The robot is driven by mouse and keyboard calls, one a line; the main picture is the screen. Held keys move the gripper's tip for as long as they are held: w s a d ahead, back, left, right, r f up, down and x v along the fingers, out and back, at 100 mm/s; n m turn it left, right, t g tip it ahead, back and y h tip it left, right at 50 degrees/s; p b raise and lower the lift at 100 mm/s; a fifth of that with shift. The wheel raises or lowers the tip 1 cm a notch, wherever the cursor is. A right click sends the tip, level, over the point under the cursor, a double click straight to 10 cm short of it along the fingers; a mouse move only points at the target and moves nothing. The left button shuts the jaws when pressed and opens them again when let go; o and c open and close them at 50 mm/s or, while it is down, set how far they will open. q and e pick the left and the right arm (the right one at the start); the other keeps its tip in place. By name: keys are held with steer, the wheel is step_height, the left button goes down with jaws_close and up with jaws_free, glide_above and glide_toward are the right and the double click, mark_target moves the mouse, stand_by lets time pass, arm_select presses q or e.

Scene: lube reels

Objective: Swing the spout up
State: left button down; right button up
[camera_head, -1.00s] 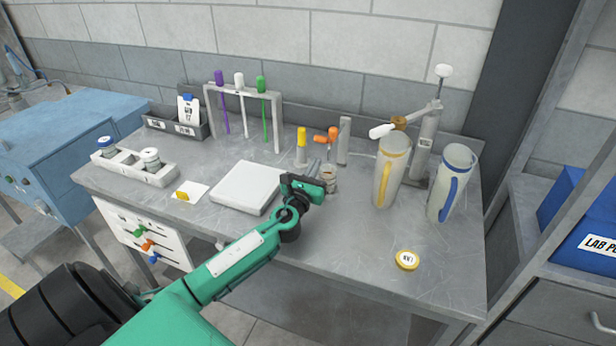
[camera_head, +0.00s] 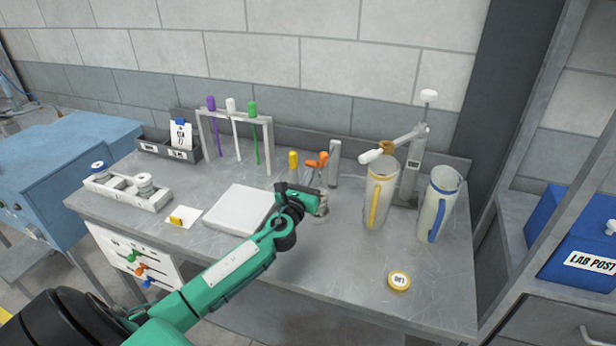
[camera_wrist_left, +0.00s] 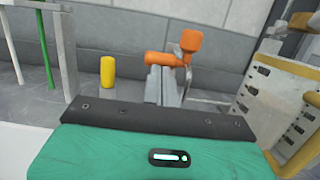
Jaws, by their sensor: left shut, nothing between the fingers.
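A pump stand (camera_head: 413,165) stands at the back right of the bench. A side arm with a white tip (camera_head: 370,156) reaches left from it, over a clear jug with a yellow handle (camera_head: 388,195). A small grey fitting with orange grips (camera_head: 323,158) stands left of the jug; its orange knob (camera_wrist_left: 191,40) and level orange grip show in the left wrist view. I cannot tell which part is the spout. My left gripper (camera_head: 317,177) is shut and empty, close in front of the orange grips; contact is unclear. My right gripper is out of view.
A blue-handled jug (camera_head: 442,190) is at right. A yellow lid (camera_head: 399,281) lies in front. A white pad (camera_head: 240,209) is left. The bench's front right is mostly clear.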

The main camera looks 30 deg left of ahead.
arm_select(q)
steer(key=shift+r+p, duration=0.35)
steer(key=shift+r, duration=0.1)
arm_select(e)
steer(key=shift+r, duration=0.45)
